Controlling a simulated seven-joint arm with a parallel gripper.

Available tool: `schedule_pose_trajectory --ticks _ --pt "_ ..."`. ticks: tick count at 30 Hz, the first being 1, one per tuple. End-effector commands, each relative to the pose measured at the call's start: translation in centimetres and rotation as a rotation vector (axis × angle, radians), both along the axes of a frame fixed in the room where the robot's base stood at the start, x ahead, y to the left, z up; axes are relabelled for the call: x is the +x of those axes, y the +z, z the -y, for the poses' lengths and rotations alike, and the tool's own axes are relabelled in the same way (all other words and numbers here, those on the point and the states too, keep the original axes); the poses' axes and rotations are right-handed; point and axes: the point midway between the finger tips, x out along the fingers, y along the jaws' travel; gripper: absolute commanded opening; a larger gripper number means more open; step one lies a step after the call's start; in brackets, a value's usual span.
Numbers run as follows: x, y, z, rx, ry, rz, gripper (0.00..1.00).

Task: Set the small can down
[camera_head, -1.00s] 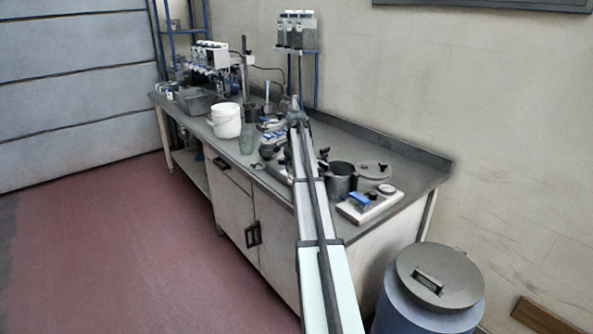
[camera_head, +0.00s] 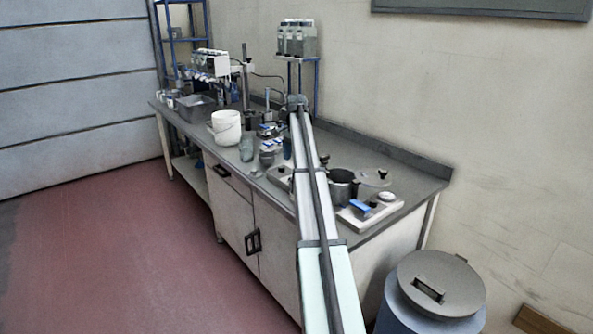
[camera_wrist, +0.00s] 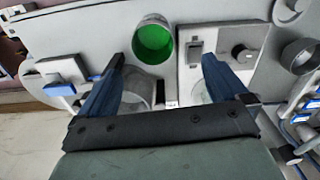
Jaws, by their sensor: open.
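My gripper (camera_wrist: 165,90) is open, its two blue fingers spread wide over the bench in the wrist view. A round, open-topped can with a bright green inside (camera_wrist: 153,42) shows just beyond the fingertips, near the top middle. A pale grey rounded shape (camera_wrist: 143,86) lies below it, beside the left finger; I cannot tell whether it is the can's body or another vessel. No object is visibly clamped between the fingers. In the head view my arm hides the gripper, and I cannot single out the small can there.
The grey bench (camera_head: 400,207) holds a white bucket (camera_head: 226,128), a glass jar (camera_head: 247,147), a dark pot (camera_head: 342,186) and a device with a blue part (camera_head: 360,208). Bottles (camera_head: 296,38) stand on a raised shelf behind. A lidded blue drum (camera_head: 432,290) stands at the right.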

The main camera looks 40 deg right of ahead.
Motion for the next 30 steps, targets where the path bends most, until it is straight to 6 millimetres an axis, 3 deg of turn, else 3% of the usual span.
schedule_pose_trajectory --ticks 3,9,20,23,25,30 --pt "0.1 2.1 0.1 -0.001 0.0 0.001 1.0" --pt "0.1 4.0 0.0 -0.001 0.0 0.001 1.0" --pt "0.0 4.4 -0.1 0.001 0.003 -0.001 1.0" --pt "0.0 2.6 -0.9 0.006 0.021 -0.009 1.0" --pt "0.1 0.4 -2.0 0.013 0.046 -0.018 1.0" --pt "0.1 -7.1 -5.8 0.034 0.139 -0.051 1.0"
